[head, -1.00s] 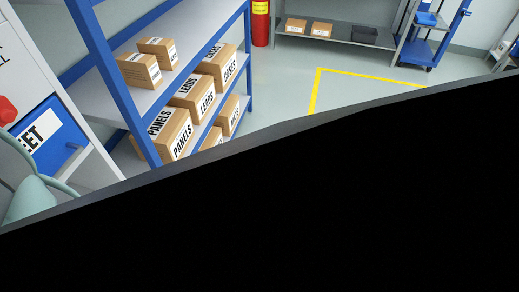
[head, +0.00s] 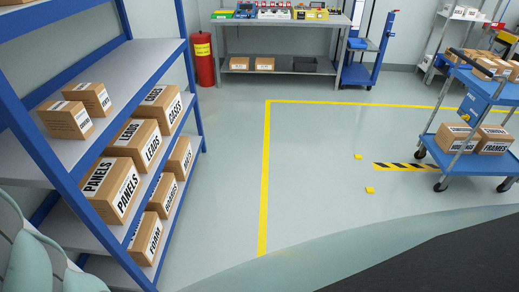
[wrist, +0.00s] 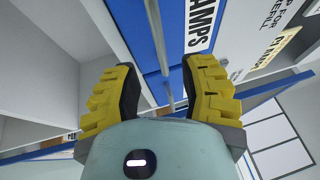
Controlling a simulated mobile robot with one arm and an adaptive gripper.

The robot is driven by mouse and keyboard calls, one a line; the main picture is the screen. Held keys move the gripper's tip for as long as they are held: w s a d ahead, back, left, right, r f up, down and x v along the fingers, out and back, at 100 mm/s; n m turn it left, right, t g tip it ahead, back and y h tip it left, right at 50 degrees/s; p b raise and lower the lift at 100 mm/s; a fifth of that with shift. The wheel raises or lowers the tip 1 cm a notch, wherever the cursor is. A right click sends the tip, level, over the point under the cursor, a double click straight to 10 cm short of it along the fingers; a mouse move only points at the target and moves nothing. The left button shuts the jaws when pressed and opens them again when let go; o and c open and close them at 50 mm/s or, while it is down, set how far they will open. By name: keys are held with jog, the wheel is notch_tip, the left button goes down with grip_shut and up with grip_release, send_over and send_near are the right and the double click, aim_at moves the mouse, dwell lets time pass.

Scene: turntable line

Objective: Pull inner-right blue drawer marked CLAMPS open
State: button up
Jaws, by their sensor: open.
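The blue drawer front (wrist: 178,82) shows in the wrist view, with a white label (wrist: 202,25) on which the letters AMPS can be read; the rest is cut off or hidden. A slim grey bar handle (wrist: 162,50) runs along the drawer front. My gripper (wrist: 165,75) is open, with one yellow-and-black finger on each side of the handle. I cannot tell whether either finger touches it. The head view does not show the drawer; part of my pale arm is at its lower left.
In the head view, a blue-framed shelf (head: 172,52) with cartons stands at left. A blue cart (head: 465,158) with cartons is at right. The yellow-lined floor between is mostly clear.

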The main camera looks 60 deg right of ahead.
jog(key=shift+p+x, duration=0.85)
jog(key=shift+x, duration=2.85)
jog(key=shift+o, duration=0.2)
jog(key=shift+d, duration=0.2)
jog(key=shift+s, duration=0.1)
grip_shut()
